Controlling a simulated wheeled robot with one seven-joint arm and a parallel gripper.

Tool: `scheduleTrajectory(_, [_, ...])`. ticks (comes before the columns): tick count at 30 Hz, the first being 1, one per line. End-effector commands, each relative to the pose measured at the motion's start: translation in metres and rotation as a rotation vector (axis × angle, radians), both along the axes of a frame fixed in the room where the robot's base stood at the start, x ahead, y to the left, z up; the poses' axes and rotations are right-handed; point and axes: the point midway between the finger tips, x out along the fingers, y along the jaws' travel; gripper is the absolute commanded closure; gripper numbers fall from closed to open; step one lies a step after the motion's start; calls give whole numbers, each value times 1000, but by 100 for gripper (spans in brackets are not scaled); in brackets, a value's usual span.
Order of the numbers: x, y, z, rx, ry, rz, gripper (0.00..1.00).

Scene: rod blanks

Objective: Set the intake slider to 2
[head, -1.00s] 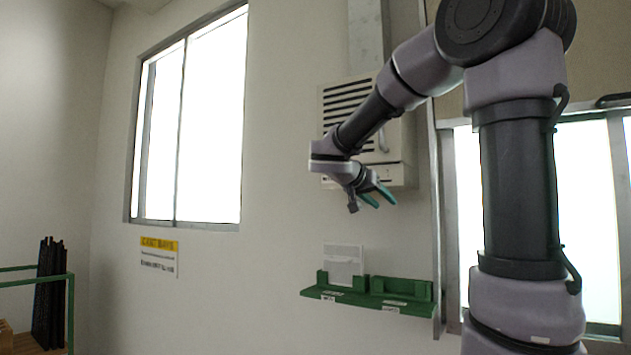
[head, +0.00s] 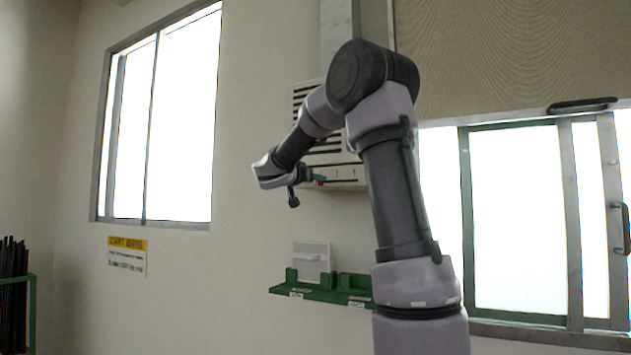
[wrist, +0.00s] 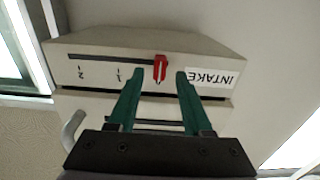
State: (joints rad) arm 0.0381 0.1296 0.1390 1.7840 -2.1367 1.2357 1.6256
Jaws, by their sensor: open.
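The intake slider's red knob (wrist: 160,68) shows in the wrist view at the right end of a dark slot, beside a white INTAKE label (wrist: 213,79). The lettering appears upside down. Marks 1 and 2 lie left of the knob, with 2 farthest; the knob is right of 1. My gripper (wrist: 158,78) is open, its green fingertips on either side of the knob in the picture. I cannot tell whether they touch it. In the head view my gripper (head: 318,181) is at the lower front of the wall unit (head: 345,173), partly hidden by my arm.
A green wall shelf (head: 325,295) with a pale panel (head: 311,262) is below the unit. Windows (head: 160,120) are on both sides. A curved handle (wrist: 74,128) sticks out at left in the wrist view. A yellow-topped sign (head: 127,255) hangs at left.

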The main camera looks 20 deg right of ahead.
Motion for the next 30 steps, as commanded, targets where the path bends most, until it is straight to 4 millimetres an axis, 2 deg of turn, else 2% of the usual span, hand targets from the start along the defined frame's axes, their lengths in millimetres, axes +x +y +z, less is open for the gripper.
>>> scheduleTrajectory(6, [9, -11, 0, 1, -1, 0, 50])
scheduleTrajectory(13, [9, -11, 0, 0, 0, 1, 50])
scheduleTrajectory(14, [9, -11, 0, 0, 0, 1, 54])
scheduleTrajectory(15, [9, -11, 0, 0, 0, 1, 69])
scheduleTrajectory(17, [9, -11, 0, 0, 0, 1, 92])
scheduleTrajectory(18, [9, -11, 0, 0, 0, 1, 100])
scheduleTrajectory(30, [9, -11, 0, 0, 0, 1, 100])
